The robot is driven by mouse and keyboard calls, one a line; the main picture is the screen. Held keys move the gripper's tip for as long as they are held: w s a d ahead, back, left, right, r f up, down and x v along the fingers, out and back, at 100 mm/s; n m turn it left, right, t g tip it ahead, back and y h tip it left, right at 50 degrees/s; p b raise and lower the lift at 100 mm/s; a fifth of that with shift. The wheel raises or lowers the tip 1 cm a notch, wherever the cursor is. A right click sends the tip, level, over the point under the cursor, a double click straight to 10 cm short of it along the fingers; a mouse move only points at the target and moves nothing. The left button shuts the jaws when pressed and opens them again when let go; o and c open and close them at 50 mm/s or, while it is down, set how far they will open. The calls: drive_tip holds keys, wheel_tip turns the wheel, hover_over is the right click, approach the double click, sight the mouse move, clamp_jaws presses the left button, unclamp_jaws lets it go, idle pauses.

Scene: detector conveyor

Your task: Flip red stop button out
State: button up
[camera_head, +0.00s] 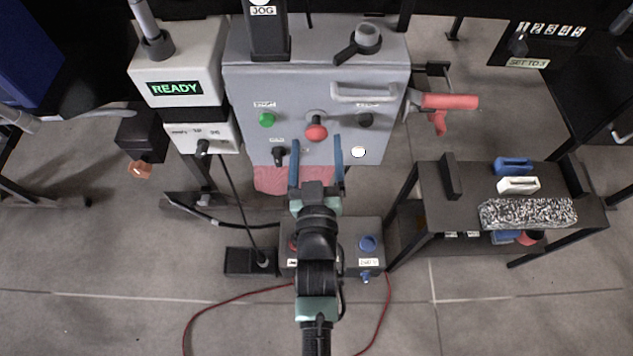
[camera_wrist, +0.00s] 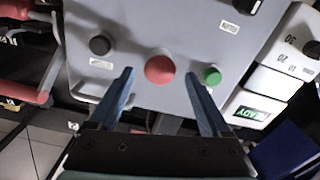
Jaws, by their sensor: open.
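The red stop button (camera_head: 316,132) is a round mushroom head on the front of the grey control box (camera_head: 290,92). In the wrist view the red button (camera_wrist: 160,69) lies straight ahead, just beyond and between my fingertips. My gripper (camera_head: 315,142) is open and empty, its two blue fingers pointing at the panel. In the wrist view my gripper (camera_wrist: 158,74) has a finger to either side of the button, and I see no clear contact. Whether the button is pushed in or out is hard to tell.
A green button (camera_head: 267,119) and a black knob (camera_head: 365,119) flank the red button. A handle (camera_head: 363,92) projects above the black knob. A READY display box (camera_head: 176,88) stands at left. A dark side table (camera_head: 428,205) is at right. A red cable lies on the floor.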

drive_tip(key=s, duration=0.9)
drive_tip(key=shift+s, duration=0.4)
drive_tip(key=w+r+m+t+p, duration=0.1)
drive_tip(key=w+r+t+p, duration=0.3)
drive_tip(key=r, duration=1.2)
drive_tip(key=w+r+p, duration=0.1)
drive_tip(key=w+r, duration=0.5)
drive_tip(key=r, duration=1.1)
drive_tip(key=s+r+t+p, duration=0.2)
drive_tip(key=s+r, duration=0.3)
drive_tip(key=r, duration=1.1)
drive_tip(key=s+r+m+t+p, duration=0.1)
drive_tip(key=s+r+t+p, duration=0.2)
drive_tip(key=r, duration=1.4)
drive_tip(key=s, duration=0.2)
drive_tip(key=shift+s+r, duration=0.3)
drive_tip(key=shift+f, duration=0.1)
